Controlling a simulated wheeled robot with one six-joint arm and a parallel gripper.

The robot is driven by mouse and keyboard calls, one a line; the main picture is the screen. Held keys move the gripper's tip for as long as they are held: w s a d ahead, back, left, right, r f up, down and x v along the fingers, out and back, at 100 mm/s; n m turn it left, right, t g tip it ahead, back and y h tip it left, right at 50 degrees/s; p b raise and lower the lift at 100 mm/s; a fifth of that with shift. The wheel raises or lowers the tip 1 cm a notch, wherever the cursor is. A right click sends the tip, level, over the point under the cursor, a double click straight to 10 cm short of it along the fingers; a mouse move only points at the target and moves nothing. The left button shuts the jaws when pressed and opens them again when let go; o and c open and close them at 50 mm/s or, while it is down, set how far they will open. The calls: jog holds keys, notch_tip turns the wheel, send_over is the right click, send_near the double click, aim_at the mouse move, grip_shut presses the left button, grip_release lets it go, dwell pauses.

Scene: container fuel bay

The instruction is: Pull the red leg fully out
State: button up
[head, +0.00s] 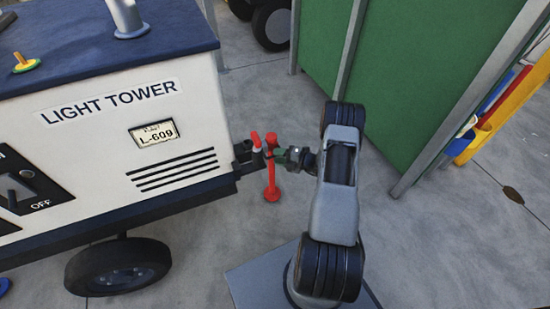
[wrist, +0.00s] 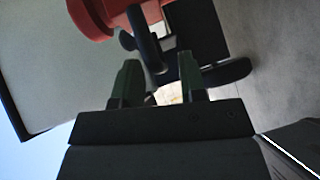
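The red leg (head: 271,182) stands upright at the right end of the light tower trailer (head: 130,135), its round foot on or close to the floor. A red top piece (head: 256,139) sits beside the leg's upper end, near a dark bracket on the trailer's corner. My gripper (head: 283,156) is at the leg's upper part, just to its right. In the wrist view my gripper (wrist: 160,78) has its two green fingers apart, with a gap between them. A red part (wrist: 100,18) and a dark bar (wrist: 148,42) lie just beyond the fingertips; I cannot tell whether they touch.
A green container wall (head: 430,70) stands behind and right of my arm. A trailer wheel (head: 118,267) is at lower left. Red, blue and yellow items (head: 500,105) lean at the far right. Grey concrete floor (head: 450,240) is open at right.

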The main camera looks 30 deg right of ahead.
jog(key=shift+x, duration=0.9)
jog(key=shift+c, duration=0.2)
grip_shut()
